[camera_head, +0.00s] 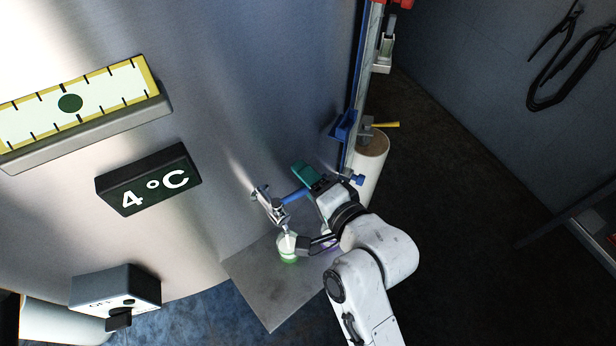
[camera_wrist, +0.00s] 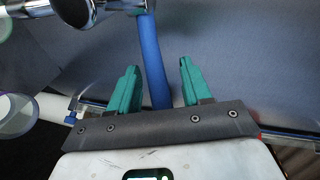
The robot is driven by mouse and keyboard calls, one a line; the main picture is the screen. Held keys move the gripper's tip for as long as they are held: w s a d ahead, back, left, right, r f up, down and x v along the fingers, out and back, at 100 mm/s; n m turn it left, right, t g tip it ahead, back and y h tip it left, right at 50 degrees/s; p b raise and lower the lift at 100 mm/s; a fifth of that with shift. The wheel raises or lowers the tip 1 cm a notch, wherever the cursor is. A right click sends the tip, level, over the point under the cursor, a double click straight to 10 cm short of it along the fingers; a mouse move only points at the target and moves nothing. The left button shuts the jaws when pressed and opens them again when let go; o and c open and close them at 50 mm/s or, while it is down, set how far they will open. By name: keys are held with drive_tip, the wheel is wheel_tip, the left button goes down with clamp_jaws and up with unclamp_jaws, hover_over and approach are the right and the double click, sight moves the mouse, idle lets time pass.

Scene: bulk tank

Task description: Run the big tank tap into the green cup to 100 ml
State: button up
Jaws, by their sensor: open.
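The chrome tap (camera_head: 268,204) sticks out of the big steel tank (camera_head: 260,90). Its blue lever (camera_head: 291,197) points right, towards my arm. The green and white cup (camera_head: 288,250) stands on the grey plate below the tap's spout. A white patch shows at its top; I cannot tell whether milk is running, nor the level. My gripper (camera_head: 300,184) is at the lever. In the wrist view, the open teal fingers of my gripper (camera_wrist: 158,82) stand on either side of the blue lever (camera_wrist: 149,50), with gaps on both sides. The tap's chrome body (camera_wrist: 97,12) shows at the top.
The grey plate (camera_head: 262,285) has free room in front of the cup. A white cylinder (camera_head: 368,170) stands behind my arm. A long gauge (camera_head: 75,103), a 4 °C display (camera_head: 150,181) and a switch box (camera_head: 115,288) are on the tank at left. Dark floor lies right.

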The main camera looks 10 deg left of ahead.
clamp_jaws()
idle(0.4)
